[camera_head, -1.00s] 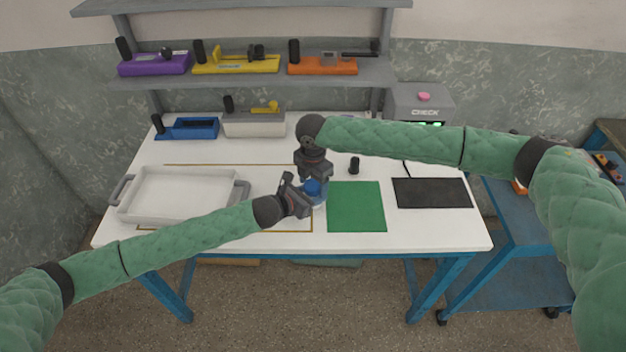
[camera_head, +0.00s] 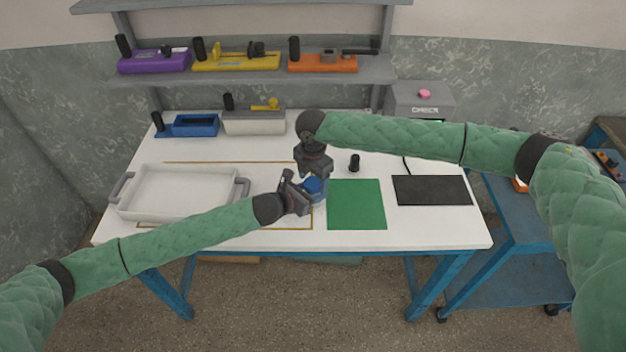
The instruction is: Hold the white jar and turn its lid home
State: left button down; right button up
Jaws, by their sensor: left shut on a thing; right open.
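The jar (camera_head: 319,198) stands on the white table just left of the green mat, with only a small bluish-white part of its side showing. Its blue lid (camera_head: 313,185) is on top; whether it sits level is too small to tell. My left gripper (camera_head: 305,199) comes in from the left and is shut on the jar's side. My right gripper (camera_head: 315,174) points down from above, open, right over the lid. The two grippers hide much of the jar and lid.
A green mat (camera_head: 356,205) and a black pad (camera_head: 431,190) lie to the right. A small black cylinder (camera_head: 354,163) stands behind the mat. A white tray (camera_head: 180,193) is at left. Blue (camera_head: 194,127) and white (camera_head: 254,122) bins stand at the back, below a shelf of coloured holders.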

jog(key=shift+r, duration=1.95)
jog(key=o, duration=0.5)
jog(key=shift+o, duration=0.2)
notch_tip(320, 180, up, 12)
pick_arm(q)
jog(key=c, duration=0.6)
grip_release()
jog(key=shift+c, duration=0.2)
